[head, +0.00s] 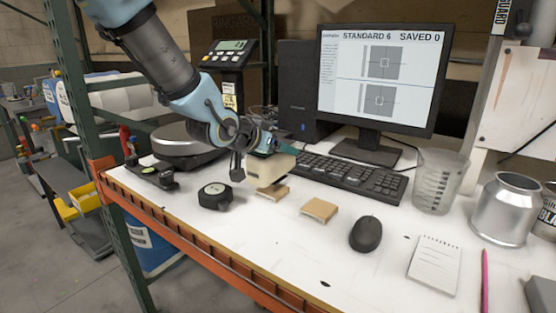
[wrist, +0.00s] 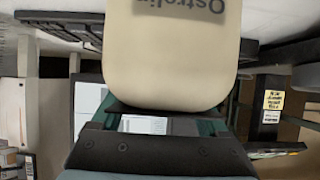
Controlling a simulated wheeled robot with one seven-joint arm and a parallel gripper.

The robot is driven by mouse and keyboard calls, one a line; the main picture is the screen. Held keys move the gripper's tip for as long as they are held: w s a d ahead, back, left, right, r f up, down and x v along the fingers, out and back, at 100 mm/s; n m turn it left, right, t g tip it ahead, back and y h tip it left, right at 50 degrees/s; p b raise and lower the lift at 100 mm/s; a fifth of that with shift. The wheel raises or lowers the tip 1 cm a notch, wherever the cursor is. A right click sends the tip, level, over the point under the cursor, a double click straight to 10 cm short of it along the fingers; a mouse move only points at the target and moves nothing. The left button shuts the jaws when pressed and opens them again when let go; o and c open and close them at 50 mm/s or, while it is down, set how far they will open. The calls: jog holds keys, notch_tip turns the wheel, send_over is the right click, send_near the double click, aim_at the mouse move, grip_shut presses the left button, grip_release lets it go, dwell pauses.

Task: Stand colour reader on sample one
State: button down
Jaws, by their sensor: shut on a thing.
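The colour reader (head: 268,169) is a cream, rounded block in the head view. It fills the top middle of the wrist view (wrist: 172,60), with dark lettering upside down on its face. My gripper (head: 272,147) is shut on its upper part and holds it roughly upright. One tan sample block (head: 272,192) lies right under the reader and is partly hidden by it. I cannot tell whether they touch. A second tan sample block (head: 320,210) lies bare on the white bench to the right. No number shows on either block.
A keyboard (head: 350,178) is close behind right. A mouse (head: 366,234), notepad (head: 434,264) and beaker (head: 438,180) stand right. The monitor (head: 380,80) reads "STANDARD 6 SAVED 0".

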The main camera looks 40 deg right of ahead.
jog(key=shift+f, duration=1.35)
jog(key=shift+f, duration=0.1)
jog(key=shift+f, duration=0.15)
grip_release()
